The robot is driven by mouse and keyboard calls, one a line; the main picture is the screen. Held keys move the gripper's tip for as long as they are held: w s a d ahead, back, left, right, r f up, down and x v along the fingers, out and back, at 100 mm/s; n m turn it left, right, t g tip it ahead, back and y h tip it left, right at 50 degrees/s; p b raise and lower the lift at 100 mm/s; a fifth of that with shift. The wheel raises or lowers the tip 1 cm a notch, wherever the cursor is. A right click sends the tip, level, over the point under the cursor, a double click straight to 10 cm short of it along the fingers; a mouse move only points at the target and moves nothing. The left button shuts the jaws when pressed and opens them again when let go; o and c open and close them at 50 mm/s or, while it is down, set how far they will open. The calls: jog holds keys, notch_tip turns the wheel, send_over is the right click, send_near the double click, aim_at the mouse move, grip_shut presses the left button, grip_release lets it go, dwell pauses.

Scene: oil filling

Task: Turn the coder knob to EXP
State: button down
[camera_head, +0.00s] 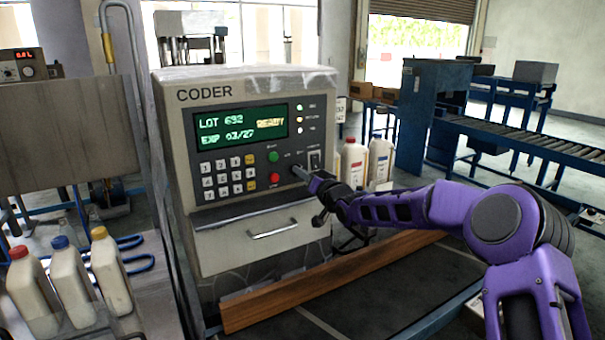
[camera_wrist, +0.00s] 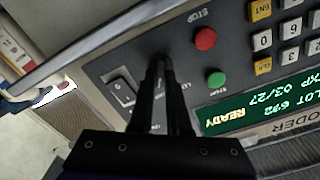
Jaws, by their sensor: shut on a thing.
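The coder (camera_head: 243,134) is a beige machine with a grey control panel and a green display reading LOT 692, EXP 03/27 and READY. My gripper (camera_head: 303,175) is at the lower right of the panel, its fingers shut on the small dark coder knob. The wrist view shows the two black fingertips (camera_wrist: 160,65) together at the panel face. The knob (camera_wrist: 161,61) is mostly hidden by the fingers, and its pointer direction cannot be read. Labels around it are partly covered.
A red button (camera_head: 274,178) and a green button (camera_head: 273,157) sit just left of the gripper, with a keypad (camera_head: 229,175) beyond. A rocker switch (camera_head: 314,160) is close on the right. A drawer handle (camera_head: 272,229) juts out below. White bottles (camera_head: 354,163) stand behind my arm.

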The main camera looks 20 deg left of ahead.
jog(key=shift+m, duration=0.7)
jog(key=c, duration=0.9)
grip_release()
jog(key=b+v, duration=0.1)
jog(key=v, duration=1.6)
jog(key=shift+s+d, duration=0.15)
jog(key=shift+s, duration=0.05)
